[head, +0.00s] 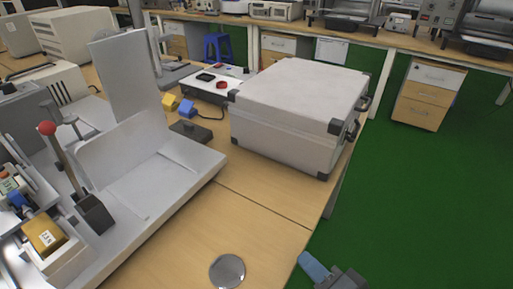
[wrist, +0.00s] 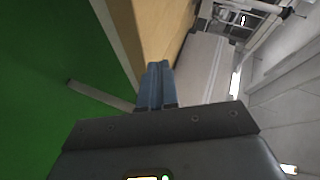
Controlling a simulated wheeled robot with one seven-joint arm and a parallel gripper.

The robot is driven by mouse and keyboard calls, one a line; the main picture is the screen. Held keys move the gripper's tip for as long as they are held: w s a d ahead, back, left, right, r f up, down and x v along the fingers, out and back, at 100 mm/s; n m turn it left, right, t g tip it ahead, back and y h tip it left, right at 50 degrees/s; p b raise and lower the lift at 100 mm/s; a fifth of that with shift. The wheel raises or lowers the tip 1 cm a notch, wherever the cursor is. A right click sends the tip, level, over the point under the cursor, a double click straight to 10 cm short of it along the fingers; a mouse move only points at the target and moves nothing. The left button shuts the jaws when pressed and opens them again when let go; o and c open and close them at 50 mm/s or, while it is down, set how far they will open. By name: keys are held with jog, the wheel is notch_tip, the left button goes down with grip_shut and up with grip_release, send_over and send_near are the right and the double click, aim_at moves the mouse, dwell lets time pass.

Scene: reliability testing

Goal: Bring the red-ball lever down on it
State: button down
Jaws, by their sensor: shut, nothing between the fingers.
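The lever with a red ball (head: 47,128) on its tip stands at the left in the head view. A yellow labelled block (head: 45,234) sits in a pale holder just left of the lever's foot. My gripper (head: 304,257) is at the bottom right of the head view, far from the lever and near the table's edge. Its blue fingers (wrist: 158,66) are together and empty in the wrist view.
A large white case (head: 295,110) stands on the wooden table's right side. A round metal disc (head: 227,271) lies at the table's front. Behind are a box with a red button (head: 221,85) and blue and yellow pieces. Green floor (head: 440,200) lies open to the right.

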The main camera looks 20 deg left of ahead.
jog(key=w+a+r+y, duration=0.1)
jog(key=a, duration=0.2)
jog(key=w+a+r+g+y, duration=0.1)
jog(key=a+r, duration=0.1)
jog(key=w+a+r+g+y, duration=0.1)
jog(key=a+r, duration=0.1)
jog(key=a, duration=0.1)
jog(key=shift+w+a+n, duration=0.3)
jog(key=shift+w, duration=0.1)
jog(key=s+a+r+n+g+y+b, duration=0.1)
jog(key=a+r+n+g+y, duration=0.3)
jog(key=a+r+g, duration=0.6)
jog(key=a+r+y, duration=0.1)
jog(key=a+r, duration=0.6)
jog(key=r, duration=0.2)
jog(key=shift+s+a+r+y, duration=0.2)
jog(key=shift+s+r+y, duration=0.1)
jog(key=shift+r, duration=0.05)
jog(key=r, duration=0.1)
send_over(66, 166)
jog(key=w+d, duration=0.3)
jog(key=d, duration=0.1)
jog(key=shift+a+p, duration=0.2)
jog(key=shift+p, duration=0.15)
jog(key=shift+s+r, duration=0.1)
